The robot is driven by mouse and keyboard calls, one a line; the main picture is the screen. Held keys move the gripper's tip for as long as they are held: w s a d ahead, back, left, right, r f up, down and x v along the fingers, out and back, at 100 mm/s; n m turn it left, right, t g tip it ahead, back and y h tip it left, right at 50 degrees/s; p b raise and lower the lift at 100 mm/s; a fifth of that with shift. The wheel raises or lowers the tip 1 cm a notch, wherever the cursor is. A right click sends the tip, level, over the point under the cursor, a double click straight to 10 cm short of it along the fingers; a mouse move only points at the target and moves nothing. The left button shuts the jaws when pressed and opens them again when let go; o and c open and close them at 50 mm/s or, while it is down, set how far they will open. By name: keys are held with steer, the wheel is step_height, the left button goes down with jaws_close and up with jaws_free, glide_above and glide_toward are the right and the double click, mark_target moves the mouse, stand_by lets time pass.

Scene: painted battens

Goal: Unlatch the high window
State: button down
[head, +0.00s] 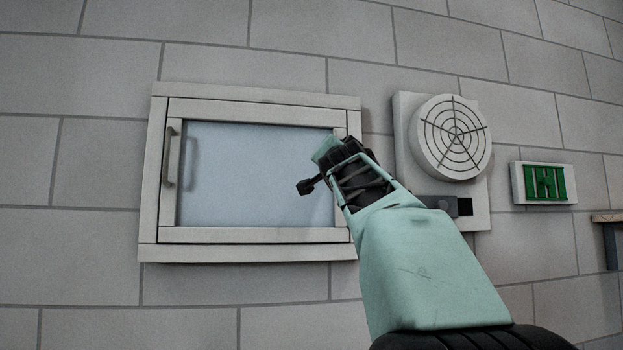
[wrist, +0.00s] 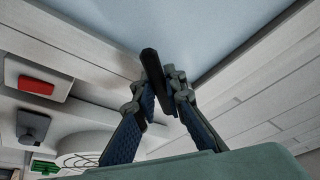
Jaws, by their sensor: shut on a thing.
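The high window (head: 255,95) is a white-framed pane in the block wall, and it looks closed. A grey upright handle (head: 172,155) is on its left side. My gripper (head: 338,155) is at the right side of the window frame, hiding that part of it in the head view. In the wrist view my gripper (wrist: 154,86) is shut on a dark bar-like latch lever (wrist: 152,66), which stands between the two fingers in front of the pale pane (wrist: 185,28). The latch's mount is hidden in the head view.
A round white fan vent (head: 450,137) is on the wall right of the window, with a green grille panel (head: 544,183) further right. The wrist view shows a red block (wrist: 46,87) on a white plate and a dark switch-like piece (wrist: 33,127). The wall left of the window is clear.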

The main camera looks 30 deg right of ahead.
steer(key=shift+a+r+m+h+b, duration=0.2)
steer(key=shift+a+m+h+b, duration=0.1)
steer(key=shift+m+b, duration=0.4)
steer(key=shift+w+m, duration=0.1)
steer(key=shift+m, duration=0.2)
steer(key=shift+a+r+g, duration=0.1)
steer(key=shift+g, duration=0.2)
steer(key=shift+w+a+r+m+g, duration=0.1)
steer(key=shift+a+r+m+g, duration=0.1)
steer(key=shift+m, duration=0.35)
steer(key=shift+a+r+m+g, duration=0.1)
steer(key=shift+m+g, duration=0.1)
steer(key=shift+m, duration=0.35)
steer(key=shift+r+m+p, duration=0.25)
steer(key=shift+m+p, duration=0.25)
steer(key=m+p, duration=0.1)
steer(key=r+m+g+p, duration=0.1)
steer(key=m, duration=0.1)
steer(key=m+g+p, duration=0.1)
steer(key=p, duration=0.1)
steer(key=shift+a+r+m, duration=0.25)
steer(key=shift+r+m, duration=0.05)
steer(key=shift+r+m+g+p, duration=0.25)
steer(key=shift+m+g+p, duration=0.25)
steer(key=shift+m+p, duration=0.6)
steer(key=c, duration=2)
jaws_free()
